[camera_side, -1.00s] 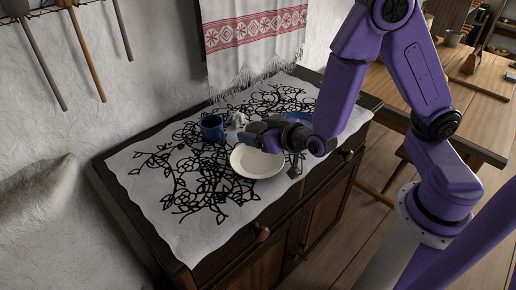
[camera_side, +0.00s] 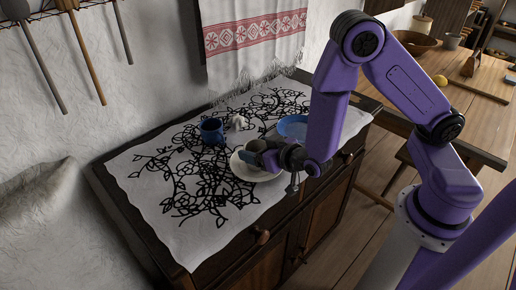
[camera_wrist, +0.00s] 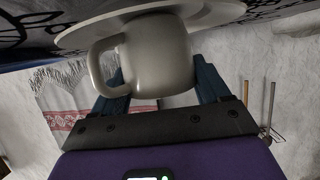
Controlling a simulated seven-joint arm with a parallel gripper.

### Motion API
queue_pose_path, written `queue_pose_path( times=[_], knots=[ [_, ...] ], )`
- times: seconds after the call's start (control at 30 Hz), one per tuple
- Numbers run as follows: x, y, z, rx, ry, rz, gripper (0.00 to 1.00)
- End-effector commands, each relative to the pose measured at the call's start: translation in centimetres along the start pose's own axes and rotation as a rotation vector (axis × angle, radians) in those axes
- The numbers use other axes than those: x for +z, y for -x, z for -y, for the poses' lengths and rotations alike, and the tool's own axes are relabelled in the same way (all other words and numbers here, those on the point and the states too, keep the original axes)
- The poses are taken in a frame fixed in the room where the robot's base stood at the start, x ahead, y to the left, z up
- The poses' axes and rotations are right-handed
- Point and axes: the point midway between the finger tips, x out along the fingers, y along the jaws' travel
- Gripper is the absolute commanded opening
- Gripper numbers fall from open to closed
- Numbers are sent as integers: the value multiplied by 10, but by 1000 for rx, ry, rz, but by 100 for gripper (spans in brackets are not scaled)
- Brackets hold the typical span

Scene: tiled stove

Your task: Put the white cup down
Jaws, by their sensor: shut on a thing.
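My gripper (camera_wrist: 162,84) is shut on the white cup (camera_wrist: 160,58), with one dark blue finger on either side of it in the wrist view. The cup's handle points left there. A white plate (camera_wrist: 80,36) lies right at the cup's far end in that view; I cannot tell whether they touch. In the side view my gripper (camera_side: 258,158) is over the white plate (camera_side: 240,174) on the embroidered cloth, and the cup is mostly hidden by the fingers.
A blue mug (camera_side: 212,130) and a small white object (camera_side: 238,122) stand behind the plate. A blue plate (camera_side: 293,126) lies to the right. The patterned cloth (camera_side: 150,205) is bare at the left and front of the cabinet top.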

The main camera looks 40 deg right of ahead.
Motion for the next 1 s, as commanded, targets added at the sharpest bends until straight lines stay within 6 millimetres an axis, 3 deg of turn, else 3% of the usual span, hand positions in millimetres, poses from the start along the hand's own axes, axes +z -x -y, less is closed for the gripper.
queue_pose_path(
  times=[0.07, 0.1, 0.13, 0.5, 1.0],
  knots=[
    [2, -1, 0, 0, 2, 0, 42],
    [2, -1, 0, 0, 1, 0, 89],
    [2, -1, 0, 0, 1, 0, 98],
    [-1, 4, 1, -2, 1, 1, 100],
    [-2, 90, 1, -5, 1, -1, 100]
  ],
)
